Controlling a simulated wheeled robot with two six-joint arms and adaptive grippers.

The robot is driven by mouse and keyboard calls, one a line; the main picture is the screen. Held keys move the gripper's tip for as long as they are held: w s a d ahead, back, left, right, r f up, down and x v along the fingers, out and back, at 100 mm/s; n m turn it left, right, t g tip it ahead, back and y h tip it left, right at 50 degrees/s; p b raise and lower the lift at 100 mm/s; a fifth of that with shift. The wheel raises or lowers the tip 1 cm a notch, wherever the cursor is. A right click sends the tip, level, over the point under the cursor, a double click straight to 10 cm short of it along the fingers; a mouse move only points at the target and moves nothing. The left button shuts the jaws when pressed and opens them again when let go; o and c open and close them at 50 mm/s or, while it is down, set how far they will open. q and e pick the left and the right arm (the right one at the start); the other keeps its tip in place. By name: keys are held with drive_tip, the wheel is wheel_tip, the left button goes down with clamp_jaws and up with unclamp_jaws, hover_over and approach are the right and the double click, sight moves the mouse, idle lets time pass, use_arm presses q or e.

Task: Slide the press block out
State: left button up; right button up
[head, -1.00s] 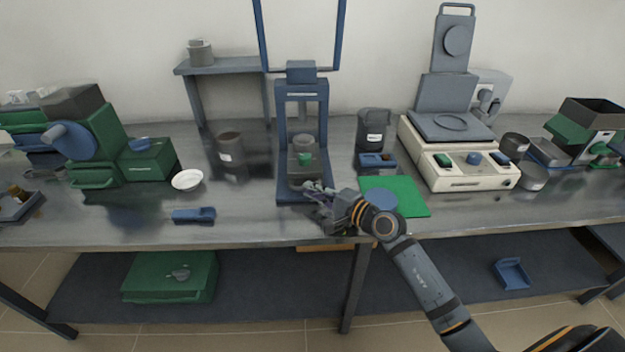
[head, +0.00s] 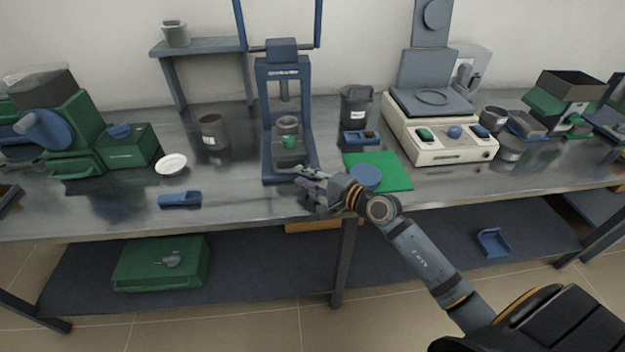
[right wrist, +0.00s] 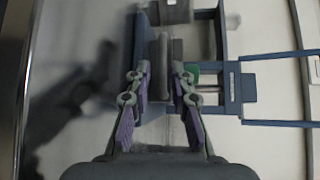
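The blue press (head: 265,110) stands on the bench with its handle frame raised. In its opening a grey cylinder (head: 288,122) sits above a small green piece (head: 289,142) on a dark grey block (head: 291,160); which of these is the press block I cannot tell for sure. My right gripper (head: 302,176) is at the front foot of the press. In the right wrist view the same gripper (right wrist: 159,75) is open, its purple-padded fingers apart. A grey part of the press (right wrist: 168,55) shows beyond the fingertips; contact is unclear. My left gripper is not in view.
A green mat (head: 398,172) with a blue disc (head: 365,177) lies right of the press, beside my right wrist. A dark canister (head: 356,105) and a cream scale (head: 440,140) stand behind it. A blue scoop (head: 180,199) lies left, with bare bench between.

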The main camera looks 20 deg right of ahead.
drive_tip(key=v, duration=0.5)
drive_tip(key=shift+s+d+r, duration=0.1)
drive_tip(key=shift+s+d, duration=0.05)
drive_tip(key=shift+s, duration=0.25)
